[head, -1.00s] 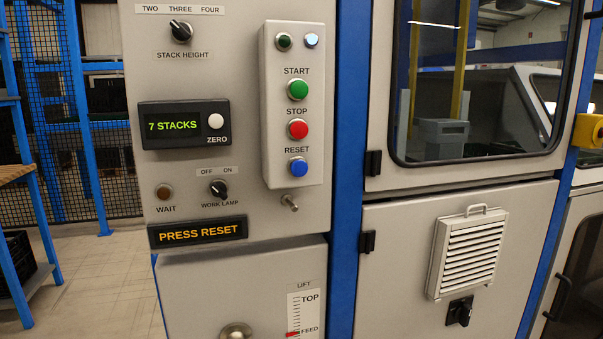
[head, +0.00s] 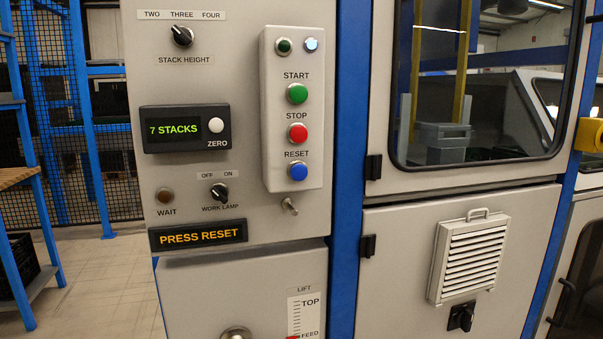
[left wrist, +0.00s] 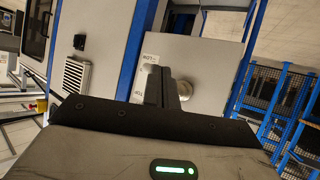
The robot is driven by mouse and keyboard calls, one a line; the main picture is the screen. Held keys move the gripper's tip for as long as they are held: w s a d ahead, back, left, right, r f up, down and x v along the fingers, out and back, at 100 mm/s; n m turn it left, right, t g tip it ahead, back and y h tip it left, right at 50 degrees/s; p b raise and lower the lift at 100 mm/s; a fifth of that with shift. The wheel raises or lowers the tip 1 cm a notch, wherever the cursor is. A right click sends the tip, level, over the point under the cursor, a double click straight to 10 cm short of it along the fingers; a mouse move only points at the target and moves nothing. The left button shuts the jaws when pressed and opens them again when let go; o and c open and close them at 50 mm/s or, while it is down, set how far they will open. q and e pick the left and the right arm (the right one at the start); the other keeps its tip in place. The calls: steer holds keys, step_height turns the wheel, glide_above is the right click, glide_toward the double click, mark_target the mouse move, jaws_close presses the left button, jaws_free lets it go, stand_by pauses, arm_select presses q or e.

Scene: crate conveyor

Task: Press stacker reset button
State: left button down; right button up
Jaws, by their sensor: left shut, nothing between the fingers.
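The blue RESET button (head: 298,172) sits on the raised control box (head: 269,160), below the red STOP button (head: 297,133) and the green START button (head: 297,94). A display below the panel (head: 198,236) reads PRESS RESET in orange. Neither gripper shows in the head view, and nothing touches the button there. In the left wrist view my left gripper (left wrist: 176,84) is shut and empty, in front of the lower cabinet with the lift scale (left wrist: 150,75). The RESET button cannot be made out in that view.
A counter (head: 185,129) reads 7 STACKS beside a white ZERO button. The stack height knob (head: 182,36) and work lamp knob (head: 219,192) are nearby. A small metal peg (head: 290,206) sticks out below the control box. A louvred vent (head: 469,257) is on the right.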

mark_target(299, 173)
arm_select(q)
steer(key=w+d+r+t, duration=0.2)
steer(key=w+r, duration=0.2)
steer(key=r, duration=0.3)
steer(key=w+d+r+m+t+h, duration=0.1)
steer(key=w+d+r+t, duration=0.15)
steer(key=r, duration=0.45)
steer(key=w+d+r+t, duration=0.1)
steer(key=w+d+r, duration=0.1)
steer(key=w+r, duration=0.35)
steer(key=s+d+r+m+t+h, duration=0.1)
steer(key=d+r+t, duration=0.1)
steer(key=r, duration=0.8)
steer(key=s+d+r+m+t+h, duration=0.2)
steer(key=d+r+t, duration=0.1)
steer(key=r, duration=0.7)
steer(key=shift+s+d+r+h, duration=0.15)
steer(key=shift+d+r+h, duration=0.2)
steer(key=shift+d, duration=0.3)
steer(key=shift+w+a, duration=0.45)
steer(key=shift+w, duration=0.95)
steer(key=shift+w+a, duration=0.5)
steer(key=shift+w, duration=0.9)
steer(key=shift+w+a, duration=0.45)
steer(key=shift+w, duration=0.95)
steer(key=shift+w+a, duration=0.1)
steer(key=shift+w, duration=0.3)
